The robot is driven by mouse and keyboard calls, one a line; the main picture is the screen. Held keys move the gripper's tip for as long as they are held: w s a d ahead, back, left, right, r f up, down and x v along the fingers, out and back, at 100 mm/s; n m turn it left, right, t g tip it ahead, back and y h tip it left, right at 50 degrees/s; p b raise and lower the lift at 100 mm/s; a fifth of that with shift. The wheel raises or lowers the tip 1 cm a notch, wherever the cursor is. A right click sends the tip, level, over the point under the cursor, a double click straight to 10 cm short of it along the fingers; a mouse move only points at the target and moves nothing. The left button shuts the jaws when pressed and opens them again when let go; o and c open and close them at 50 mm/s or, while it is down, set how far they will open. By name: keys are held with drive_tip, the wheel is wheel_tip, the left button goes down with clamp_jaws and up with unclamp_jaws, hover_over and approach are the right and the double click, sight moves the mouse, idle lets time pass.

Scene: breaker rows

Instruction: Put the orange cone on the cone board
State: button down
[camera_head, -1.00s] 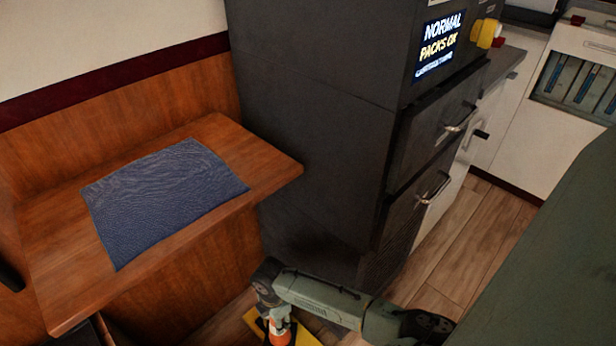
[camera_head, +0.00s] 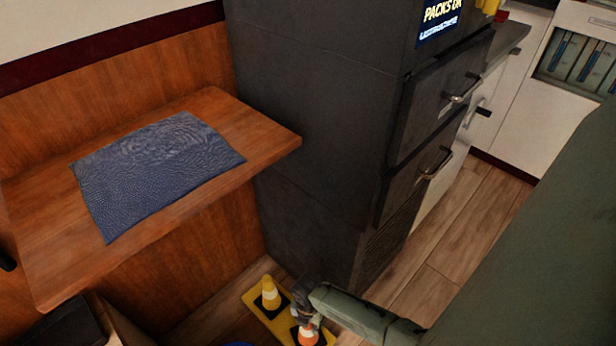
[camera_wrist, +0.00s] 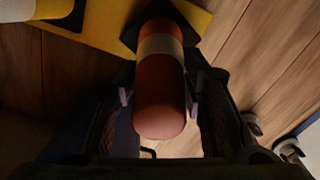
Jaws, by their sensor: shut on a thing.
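The orange cone (camera_wrist: 160,110) has a white band and stands out between my fingers in the wrist view. It also shows low in the head view (camera_head: 308,336). My gripper (camera_wrist: 160,88) is shut on the cone; in the head view it (camera_head: 305,315) is above the cone's top. The yellow cone board (camera_head: 256,302) lies on the floor and also shows in the wrist view (camera_wrist: 98,20). The cone's far end is over a black square at the board's edge. I cannot tell whether it touches the board.
A yellow cone (camera_head: 270,292) with a pale band stands on the board's left part. A wooden table (camera_head: 265,135) with a blue mat (camera_head: 155,170) is at the left. A dark cabinet (camera_head: 310,120) with drawers stands behind. Open wooden floor (camera_head: 440,260) lies at the right.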

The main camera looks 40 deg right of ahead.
drive_tip(key=shift+f, duration=0.75)
drive_tip(key=c, duration=1)
unclamp_jaws()
wheel_tip(320, 180, up, 12)
drive_tip(key=shift+r+p, duration=0.1)
drive_tip(key=shift+p, duration=0.45)
